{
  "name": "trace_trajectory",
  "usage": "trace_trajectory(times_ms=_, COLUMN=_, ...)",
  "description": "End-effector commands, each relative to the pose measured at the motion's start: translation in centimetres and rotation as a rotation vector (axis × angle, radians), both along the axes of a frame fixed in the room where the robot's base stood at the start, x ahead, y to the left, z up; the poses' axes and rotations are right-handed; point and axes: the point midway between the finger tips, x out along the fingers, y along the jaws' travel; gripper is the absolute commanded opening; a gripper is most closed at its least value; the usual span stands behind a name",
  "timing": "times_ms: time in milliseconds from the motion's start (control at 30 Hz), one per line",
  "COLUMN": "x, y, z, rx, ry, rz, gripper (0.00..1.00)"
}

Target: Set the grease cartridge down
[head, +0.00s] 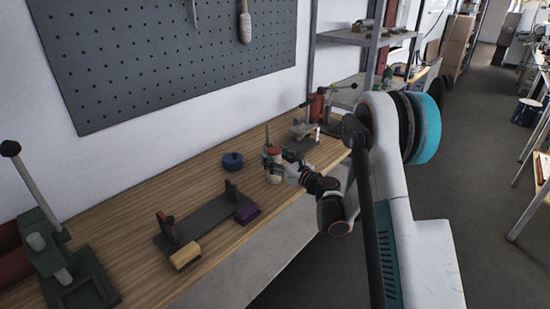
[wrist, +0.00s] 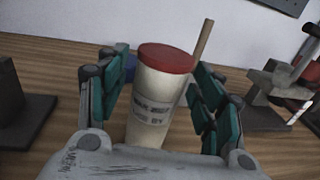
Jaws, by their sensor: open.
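The grease cartridge (wrist: 158,95) is a cream cylinder with a red lid and dark printing. It stands upright on the wooden bench, and its lower end is hidden by my gripper's body in the wrist view. In the head view the cartridge (head: 274,178) shows small, partly behind the fingers. My gripper (wrist: 160,105) is open, with one teal-padded finger on each side of the cartridge. A gap shows at the left finger; contact at the right finger is unclear. In the head view my gripper (head: 273,158) reaches in from the right, low over the bench.
A brown stick (wrist: 203,45) rises just behind the cartridge. A blue round item (head: 232,160), a dark stand (head: 200,219), a purple block (head: 247,213) and a yellow brush (head: 186,256) lie to the left. Bare bench (head: 135,215) shows at left.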

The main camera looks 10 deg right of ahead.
Motion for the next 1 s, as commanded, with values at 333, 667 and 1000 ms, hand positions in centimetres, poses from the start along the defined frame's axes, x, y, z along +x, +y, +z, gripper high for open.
trace_trajectory(times_ms=333, x=-6.2, y=-3.3, z=0.2, rx=0.000, ry=0.000, rz=-0.004, gripper=0.61)
trace_trajectory(times_ms=667, x=-9.9, y=-5.0, z=0.0, rx=0.000, ry=0.000, rz=-0.002, gripper=0.61)
trace_trajectory(times_ms=1000, x=-10.2, y=-5.1, z=0.0, rx=0.000, ry=0.000, rz=0.000, gripper=0.61)
